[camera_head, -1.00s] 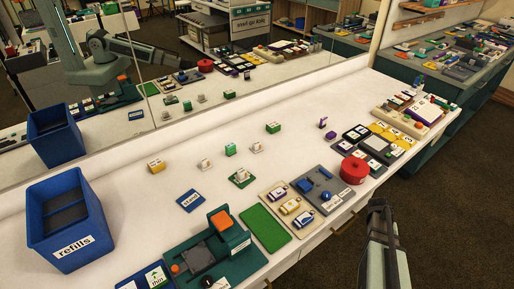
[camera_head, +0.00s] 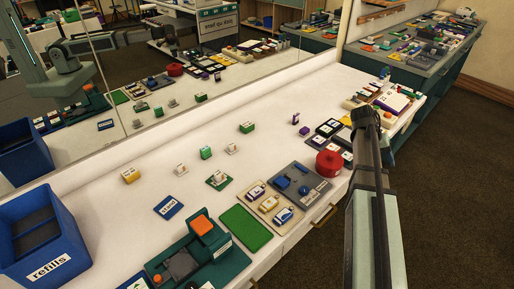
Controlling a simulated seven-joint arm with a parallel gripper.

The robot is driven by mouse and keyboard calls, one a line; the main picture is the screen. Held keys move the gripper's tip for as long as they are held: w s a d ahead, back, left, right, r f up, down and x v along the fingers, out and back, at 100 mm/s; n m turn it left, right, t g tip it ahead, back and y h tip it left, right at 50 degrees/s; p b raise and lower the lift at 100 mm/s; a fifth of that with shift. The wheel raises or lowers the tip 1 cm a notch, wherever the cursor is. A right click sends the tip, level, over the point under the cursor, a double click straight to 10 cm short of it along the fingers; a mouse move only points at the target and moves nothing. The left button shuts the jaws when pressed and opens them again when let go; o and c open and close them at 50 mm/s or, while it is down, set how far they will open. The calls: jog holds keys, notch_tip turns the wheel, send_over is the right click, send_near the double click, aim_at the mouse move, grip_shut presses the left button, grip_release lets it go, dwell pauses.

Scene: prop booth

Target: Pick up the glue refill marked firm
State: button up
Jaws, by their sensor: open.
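Several small pieces stand on the white table, and their small labels are too small to read, so I cannot tell which is the glue refill marked firm. They include a yellow box (camera_head: 130,175), a green box (camera_head: 206,153), another green box (camera_head: 247,127) and a white piece on a green plate (camera_head: 218,177). Three small bottles, the nearest one blue and white (camera_head: 283,215), lie on a beige tray (camera_head: 266,213). My gripper (camera_head: 365,117) is at the dark far end of my arm, right of the red pot, apart from all these. It is open and its fingers are hard to make out.
A blue bin marked "refills" (camera_head: 70,232) stands at the left. A green and orange device (camera_head: 215,235), a green mat (camera_head: 246,228), a grey tray (camera_head: 315,182) and a red pot (camera_head: 329,163) line the front edge. A mirror backs the table.

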jog(key=w+a+r+m+t+y, duration=0.15)
jog(key=w+a+r, duration=0.35)
jog(key=w+a, duration=0.5)
notch_tip(320, 180, up, 4)
jog(key=m+y, duration=0.4)
jog(key=y, duration=0.1)
send_over(231, 144)
jog(key=f, duration=0.8)
jog(key=shift+s+d, duration=0.2)
jog(key=shift+w+a+f, duration=0.15)
jog(key=shift+f, duration=2.55)
jog(key=shift+c, duration=0.5)
grip_shut()
